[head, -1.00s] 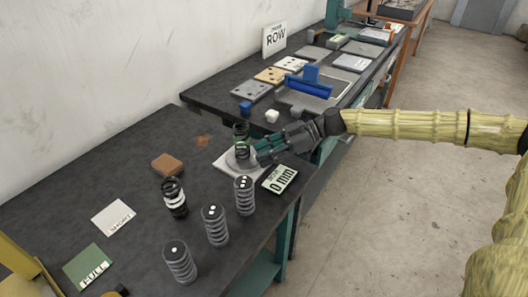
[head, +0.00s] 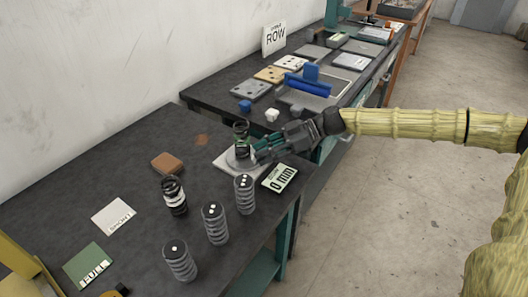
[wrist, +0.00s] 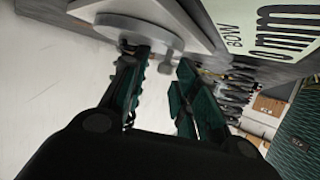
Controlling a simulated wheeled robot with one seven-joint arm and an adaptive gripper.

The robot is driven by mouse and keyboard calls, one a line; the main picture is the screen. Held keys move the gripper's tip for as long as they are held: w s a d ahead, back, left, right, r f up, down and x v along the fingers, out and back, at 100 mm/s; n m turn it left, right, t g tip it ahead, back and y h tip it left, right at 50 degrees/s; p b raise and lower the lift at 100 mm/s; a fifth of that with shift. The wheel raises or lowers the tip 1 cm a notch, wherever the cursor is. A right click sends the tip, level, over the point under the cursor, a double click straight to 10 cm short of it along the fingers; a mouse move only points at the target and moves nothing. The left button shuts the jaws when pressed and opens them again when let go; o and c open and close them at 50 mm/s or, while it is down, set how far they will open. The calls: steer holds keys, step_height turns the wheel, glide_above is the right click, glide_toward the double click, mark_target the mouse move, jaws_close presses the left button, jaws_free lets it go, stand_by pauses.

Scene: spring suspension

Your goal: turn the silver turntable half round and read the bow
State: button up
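The silver turntable (head: 233,159) is a round disc on a pale square base at the right edge of the near bench. A dark coil spring (head: 241,131) with a green band stands on it. The bow display (head: 279,179) beside it reads 0 mm. My gripper (head: 256,151) is at the turntable's right side, low over it. The wrist view shows the turntable (wrist: 118,27) with a rounded grey lug (wrist: 160,64) at its edge. My gripper's fingers (wrist: 160,60) stand apart on either side of the lug; firm contact cannot be told.
Several grey springs with white dots, such as one (head: 214,224), stand in front of the turntable. A black-and-white spring (head: 173,195), a brown block (head: 166,163), a SHORT card (head: 114,216) and a FULL card (head: 88,266) lie to the left. A second bench behind holds plates and blue parts.

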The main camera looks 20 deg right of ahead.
steer(key=shift+s+d, duration=0.1)
steer(key=shift+d, duration=0.05)
steer(key=v, duration=1.2)
stand_by(0.3)
